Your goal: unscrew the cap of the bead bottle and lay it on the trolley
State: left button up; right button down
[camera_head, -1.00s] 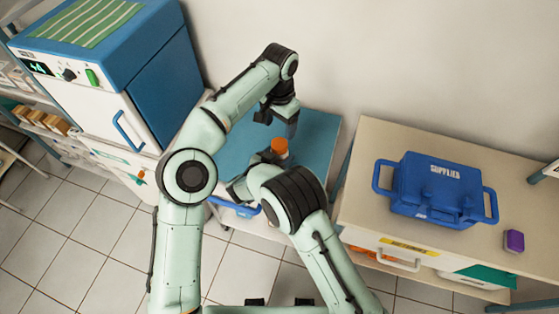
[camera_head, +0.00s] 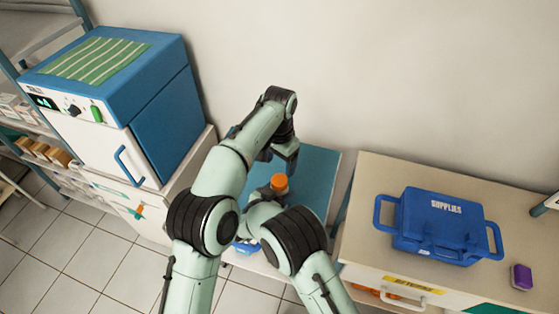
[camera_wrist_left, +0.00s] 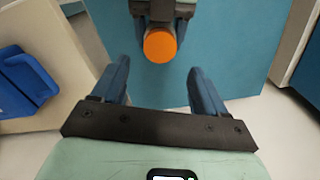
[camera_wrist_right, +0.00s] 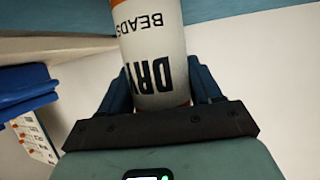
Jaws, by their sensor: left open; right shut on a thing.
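The bead bottle is white with dark lettering and shows upright-long in the right wrist view (camera_wrist_right: 155,60). Its orange cap (camera_head: 279,182) is on it; the cap's round top faces the left wrist camera (camera_wrist_left: 160,46). My right gripper (camera_wrist_right: 160,88) is shut on the bottle's body, mostly hidden behind the arm in the head view. My left gripper (camera_head: 290,165) is open and empty, close to the cap and apart from it. In the left wrist view its fingers (camera_wrist_left: 157,85) point toward the cap. The trolley's blue top (camera_head: 318,172) lies beneath both grippers.
A cream cabinet with a blue supplies case (camera_head: 440,226) and a purple block (camera_head: 521,277) stands at right. A blue and white cabinet unit (camera_head: 160,105) stands at left. The wall is behind the trolley. The trolley's visible right part is bare.

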aim_at(279, 180)
pick_arm(q)
notch_tip(279, 180, down, 8)
jog(key=shift+r, duration=0.15)
jog(key=shift+c, duration=0.3)
jog(key=c, duration=1)
jog(key=n, duration=0.5)
jog(key=shift+n, duration=0.4)
jog(key=n, duration=0.4)
jog(key=o, duration=1.1)
jog(key=shift+o, duration=0.2)
jog(key=shift+r, duration=0.1)
